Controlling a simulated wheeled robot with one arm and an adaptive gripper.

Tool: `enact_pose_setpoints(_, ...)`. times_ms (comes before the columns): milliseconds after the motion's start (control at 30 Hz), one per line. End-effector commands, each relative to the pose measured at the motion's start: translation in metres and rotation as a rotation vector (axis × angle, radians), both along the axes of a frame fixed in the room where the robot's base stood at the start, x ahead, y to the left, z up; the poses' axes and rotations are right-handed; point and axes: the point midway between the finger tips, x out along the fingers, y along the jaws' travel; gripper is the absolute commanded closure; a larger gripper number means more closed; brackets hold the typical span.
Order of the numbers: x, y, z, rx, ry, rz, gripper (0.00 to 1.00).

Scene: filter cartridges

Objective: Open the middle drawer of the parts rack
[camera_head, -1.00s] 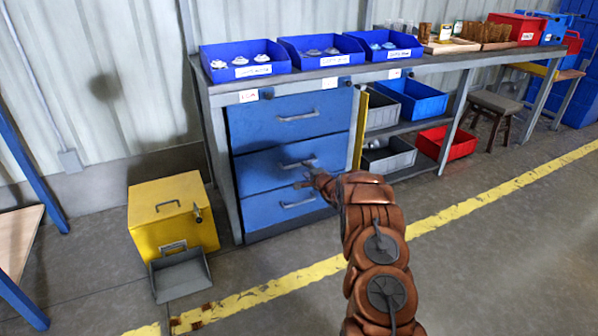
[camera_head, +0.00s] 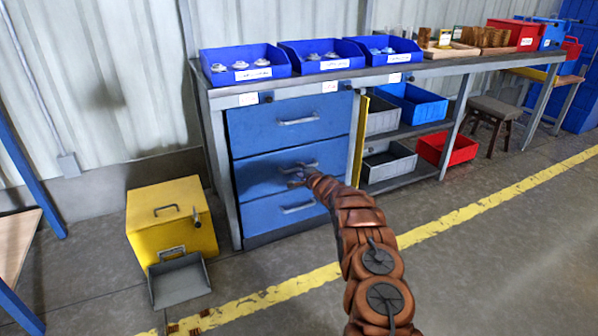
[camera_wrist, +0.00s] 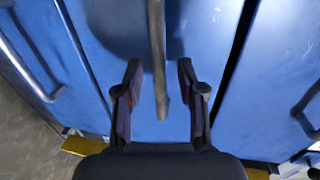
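The blue parts rack holds three stacked drawers under the bench. The middle drawer (camera_head: 255,176) looks shut, its front level with the others. Its bar handle (camera_head: 308,163) is partly hidden by my gripper (camera_head: 295,180), which is in front of that drawer. In the wrist view, my gripper (camera_wrist: 159,75) is open, one finger on each side of a grey bar handle (camera_wrist: 157,40) on the central blue drawer front (camera_wrist: 105,35). Gaps show between the bar and both fingers. The top drawer (camera_head: 265,125) and bottom drawer (camera_head: 262,214) also look shut.
A yellow box (camera_head: 172,222) with a grey scoop-like tray (camera_head: 178,281) stands on the floor left of the rack. Blue bins (camera_head: 246,75) line the benchtop. Grey and red bins (camera_head: 447,147) are right of the drawers.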

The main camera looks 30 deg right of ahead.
Motion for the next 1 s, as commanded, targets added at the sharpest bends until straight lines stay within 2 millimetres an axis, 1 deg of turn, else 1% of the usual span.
enact_pose_setpoints(33,0.003,0.001,-0.003,0.000,0.000,0.002,0.61)
enact_pose_setpoints(133,0.009,0.000,-0.004,-0.001,-0.001,0.003,0.61)
enact_pose_setpoints(400,0.018,-0.001,-0.005,-0.002,0.000,0.001,0.61)
enact_pose_setpoints(800,0.019,-0.002,-0.004,-0.003,0.000,-0.003,0.61)
enact_pose_setpoints(833,0.019,-0.002,-0.004,-0.003,0.000,-0.003,0.62)
enact_pose_setpoints(1000,0.019,-0.002,-0.004,-0.003,0.000,-0.003,0.80)
